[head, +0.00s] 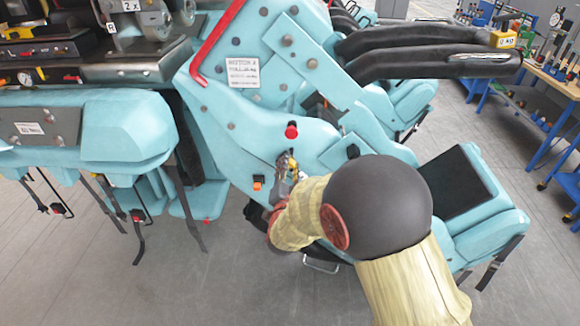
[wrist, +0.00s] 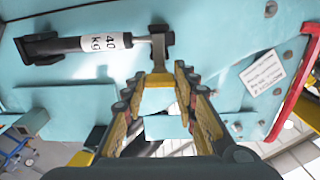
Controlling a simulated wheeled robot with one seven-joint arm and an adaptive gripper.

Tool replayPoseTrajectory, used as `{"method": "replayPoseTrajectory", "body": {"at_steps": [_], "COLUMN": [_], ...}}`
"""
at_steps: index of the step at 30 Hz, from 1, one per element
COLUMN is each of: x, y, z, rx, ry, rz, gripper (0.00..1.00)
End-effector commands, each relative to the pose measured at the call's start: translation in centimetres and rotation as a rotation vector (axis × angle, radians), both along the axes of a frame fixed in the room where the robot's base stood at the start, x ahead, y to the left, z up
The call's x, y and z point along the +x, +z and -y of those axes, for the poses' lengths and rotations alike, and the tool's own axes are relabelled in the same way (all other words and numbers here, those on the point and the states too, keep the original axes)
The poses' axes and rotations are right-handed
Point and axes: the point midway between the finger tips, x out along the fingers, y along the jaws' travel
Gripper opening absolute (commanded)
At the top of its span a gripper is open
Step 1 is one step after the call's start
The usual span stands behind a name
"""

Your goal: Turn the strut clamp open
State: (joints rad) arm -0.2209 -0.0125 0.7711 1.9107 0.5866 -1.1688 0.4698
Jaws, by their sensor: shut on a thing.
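The strut clamp (wrist: 160,40) is a dull grey-brown T-shaped piece at the rod end of a black gas strut (wrist: 75,45) with a white "40 KG" label, at the top of the wrist view. My gripper (wrist: 168,74) reaches up to it with its yellow-and-black fingers on either side of the clamp's lower stem, and is shut on it. In the head view my gripper (head: 293,168) is at the light-blue side panel (head: 325,135), mostly hidden by my arm. The clamp's grip area is too small to make out there.
A red knob (head: 291,130) sits just above my gripper and an orange switch (head: 258,183) to its left. A red bar (head: 215,45) and a white sign (head: 242,72) are at the panel's upper left. A blue seat (head: 490,215) stands right of my arm. Open floor lies below left.

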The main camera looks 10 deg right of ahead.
Motion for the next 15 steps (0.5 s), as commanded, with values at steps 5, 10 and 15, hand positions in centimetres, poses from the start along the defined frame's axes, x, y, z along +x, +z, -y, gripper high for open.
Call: {"method": "replayPoseTrajectory", "body": {"at_steps": [5, 10, 15], "x": [0.01, 0.03, 0.02], "y": [-0.08, -0.14, -0.16], "z": [0.01, 0.02, 0.03], "rx": [-0.048, -0.143, -0.283], "ry": [0.0, -0.001, -0.001], "rz": [-0.015, -0.047, -0.093], "gripper": [0.03, 0.03, 0.03]}}
